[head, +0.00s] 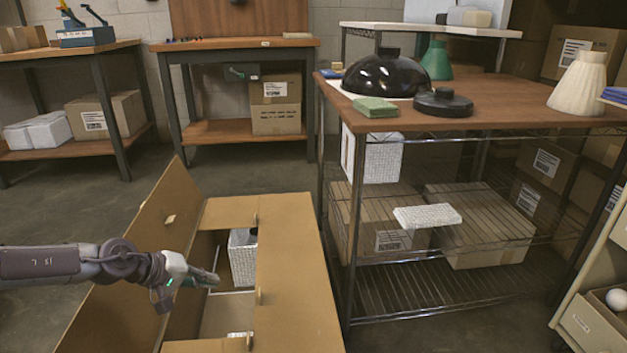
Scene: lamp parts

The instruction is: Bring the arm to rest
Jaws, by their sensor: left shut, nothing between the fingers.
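My left arm comes in from the left. My left gripper (207,279) is shut and empty, over the opening of a large cardboard box (300,270) that stands open on the floor. A white wrapped block (243,258) sits inside the box, just right of the fingertips; I cannot tell how far below them it is. My right gripper is not in view. On the table (515,103) at the right are a black dome shade (385,75), a black round base (443,103), a green shade (437,60) and a cream pleated shade (578,84).
The box's flaps stand open, with a tall one (140,240) at the left. A wire rack under the table holds cartons (480,225). Workbenches (235,45) stand at the back. A drawer unit (590,320) is at lower right. Floor behind the box is clear.

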